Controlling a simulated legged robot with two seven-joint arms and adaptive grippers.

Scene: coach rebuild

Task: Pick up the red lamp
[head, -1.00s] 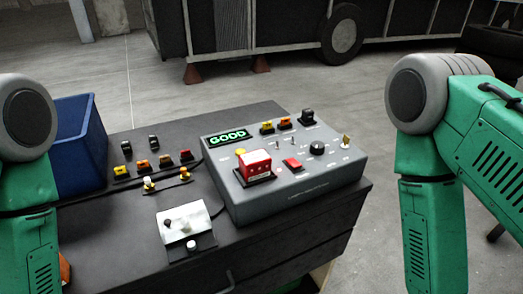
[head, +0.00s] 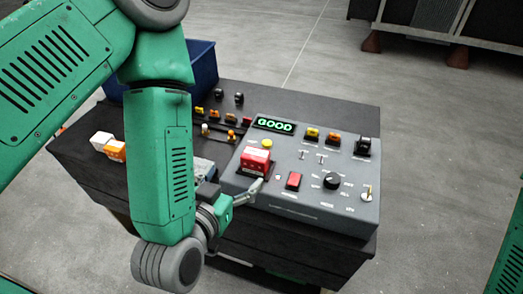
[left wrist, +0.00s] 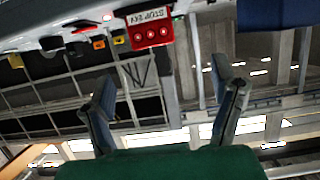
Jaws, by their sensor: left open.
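The small red lamp (head: 247,122) seems to be the one at the right end of a row of coloured lamps behind the grey control box; it is small and partly hard to make out. My left gripper (head: 256,188) is at the front left of the control box, close to a red block (head: 256,162) and apart from the lamp row. In the left wrist view its fingers (left wrist: 164,80) are spread with nothing between them. The red block (left wrist: 150,28) shows upside down beyond them. My right gripper is out of view.
The grey control box (head: 310,208) carries a lit GOOD display (head: 274,125), a red button (head: 293,181), a black knob (head: 332,181) and switches. White and orange blocks (head: 108,146) lie at the left of the dark table. A blue bin (head: 203,68) stands behind my left arm.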

